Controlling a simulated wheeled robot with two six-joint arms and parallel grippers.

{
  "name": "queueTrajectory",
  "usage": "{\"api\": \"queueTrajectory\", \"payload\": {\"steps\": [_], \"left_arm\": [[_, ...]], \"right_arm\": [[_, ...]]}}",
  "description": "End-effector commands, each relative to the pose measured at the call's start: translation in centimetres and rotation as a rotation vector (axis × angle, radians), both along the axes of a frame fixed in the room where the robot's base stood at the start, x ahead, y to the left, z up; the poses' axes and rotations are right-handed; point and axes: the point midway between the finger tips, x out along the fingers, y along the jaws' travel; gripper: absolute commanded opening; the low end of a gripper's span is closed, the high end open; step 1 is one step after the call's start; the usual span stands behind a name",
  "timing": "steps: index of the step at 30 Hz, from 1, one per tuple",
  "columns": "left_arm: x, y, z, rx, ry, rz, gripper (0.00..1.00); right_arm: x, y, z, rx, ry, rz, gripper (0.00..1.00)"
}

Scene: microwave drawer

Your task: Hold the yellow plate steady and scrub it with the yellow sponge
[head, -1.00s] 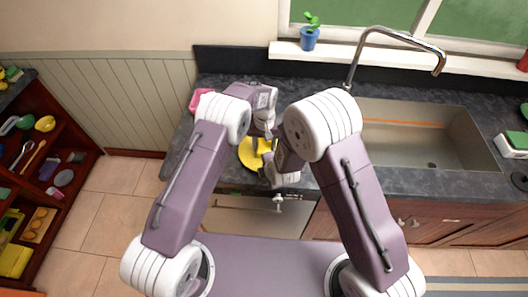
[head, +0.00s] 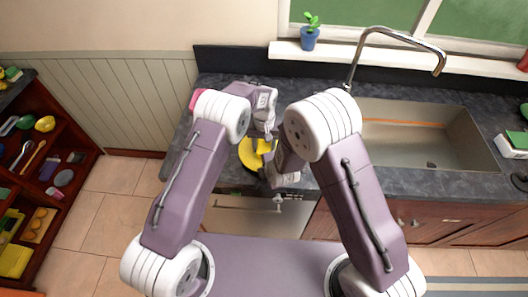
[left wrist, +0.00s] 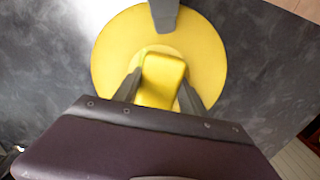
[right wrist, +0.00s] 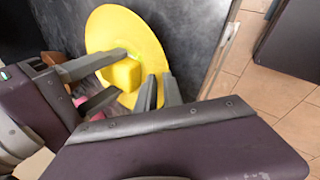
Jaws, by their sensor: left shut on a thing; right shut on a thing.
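The yellow plate (head: 250,156) lies on the dark counter, partly hidden by my arms in the head view. It shows almost whole in the left wrist view (left wrist: 112,50). The yellow sponge (left wrist: 163,78) is on the plate near its middle. My left gripper (left wrist: 160,88) is shut on the sponge, one finger on each side. My right gripper (right wrist: 160,82) is shut on the plate's rim. The left fingers and the sponge (right wrist: 123,73) also show in the right wrist view. Contact between the sponge's underside and the plate is hidden.
A pink object (head: 197,98) sits on the counter behind my left arm. The sink (head: 420,135) with its tall faucet (head: 400,33) is to the right. The counter's front edge is close to the plate. An open shelf (head: 45,150) stands at far left.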

Motion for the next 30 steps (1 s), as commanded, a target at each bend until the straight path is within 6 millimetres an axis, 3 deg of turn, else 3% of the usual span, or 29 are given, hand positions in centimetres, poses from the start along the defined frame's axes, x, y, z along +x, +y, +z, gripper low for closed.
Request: {"api": "queueTrajectory", "payload": {"steps": [8,22,30], "left_arm": [[-1.2,0.0,-0.2,0.001,0.007,0.001,0.17],[0.7,0.0,-0.4,0.001,0.002,0.0,0.17],[-0.9,0.0,-0.2,0.0,0.003,0.0,0.17]], "right_arm": [[-0.2,-0.2,-0.3,-0.003,0.009,-0.002,0.0],[-0.3,-0.2,-0.3,-0.003,0.009,-0.002,0.0],[-0.3,-0.2,-0.3,-0.004,0.01,-0.001,0.0]]}}
